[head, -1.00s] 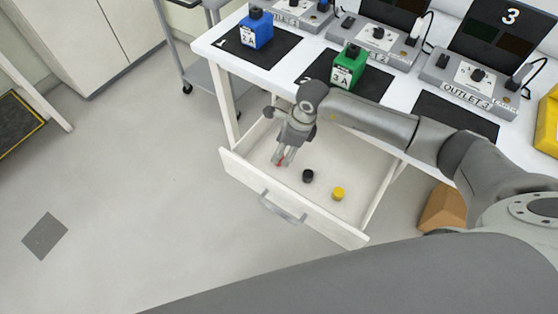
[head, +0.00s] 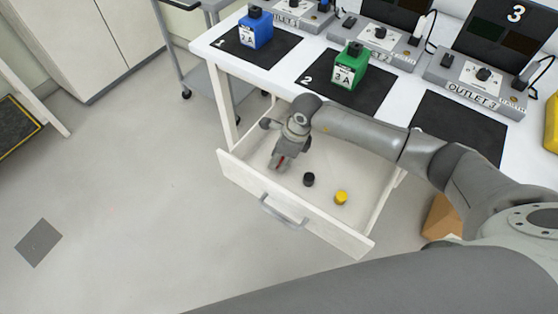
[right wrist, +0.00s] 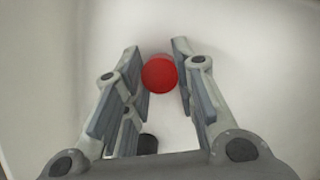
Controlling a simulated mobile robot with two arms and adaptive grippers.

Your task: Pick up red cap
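The red cap (right wrist: 160,74) lies on the drawer floor and shows between the tips of my right gripper (right wrist: 162,68) in the right wrist view. The two fingers stand on either side of it with the left finger close to it and a small gap on the right. In the head view my right gripper (head: 279,164) reaches down into the open drawer (head: 245,185), and only a sliver of red shows at its fingers. My left gripper is not in view.
A black cap (head: 308,179) and a yellow cap (head: 341,198) lie in the drawer to the right of the gripper. The drawer front with its handle (head: 283,210) stands nearest. The white table (head: 400,100) above carries a blue bottle (head: 256,30), a green bottle (head: 350,66) and outlet boxes.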

